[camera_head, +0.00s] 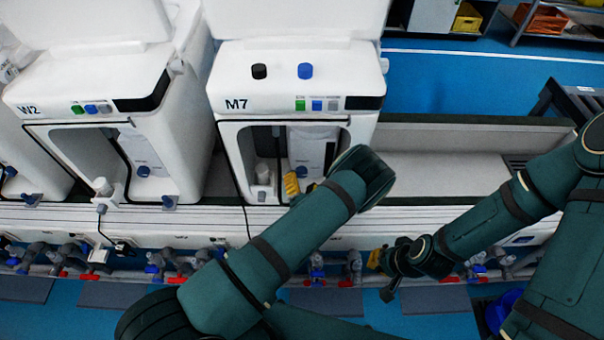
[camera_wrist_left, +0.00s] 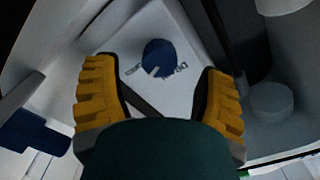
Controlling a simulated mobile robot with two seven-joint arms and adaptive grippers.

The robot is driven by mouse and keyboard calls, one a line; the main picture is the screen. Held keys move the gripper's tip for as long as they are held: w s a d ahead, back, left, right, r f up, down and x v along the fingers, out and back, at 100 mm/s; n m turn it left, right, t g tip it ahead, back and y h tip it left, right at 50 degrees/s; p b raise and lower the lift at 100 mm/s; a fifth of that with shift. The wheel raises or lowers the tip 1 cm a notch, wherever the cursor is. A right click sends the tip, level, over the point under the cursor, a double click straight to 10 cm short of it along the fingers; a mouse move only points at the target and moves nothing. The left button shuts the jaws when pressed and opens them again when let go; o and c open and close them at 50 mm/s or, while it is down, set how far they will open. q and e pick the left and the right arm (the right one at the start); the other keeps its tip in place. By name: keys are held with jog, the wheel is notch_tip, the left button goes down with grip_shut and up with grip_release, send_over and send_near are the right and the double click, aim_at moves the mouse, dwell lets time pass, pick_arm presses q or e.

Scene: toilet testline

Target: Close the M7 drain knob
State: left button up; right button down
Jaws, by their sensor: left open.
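The M7 unit (camera_head: 237,105) is a white cabinet with an open front bay. Inside the bay, the blue drain knob (camera_head: 301,171) sits low on a white panel, partly hidden behind my left gripper (camera_head: 291,184). Whether a finger touches the panel cannot be told. My right gripper (camera_head: 377,258) is by the lower rail; its fingers are mostly hidden.
The W2 unit (camera_head: 100,95) stands to the left. The bay walls are close around my left gripper, with a white cylindrical part (camera_head: 262,173) at its left. Pipes and valves (camera_head: 317,265) run below the rail.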

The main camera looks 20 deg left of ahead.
aim_at(302, 175)
pick_arm(q)
jog(key=shift+x, duration=1.85)
jog(key=c, duration=1.2)
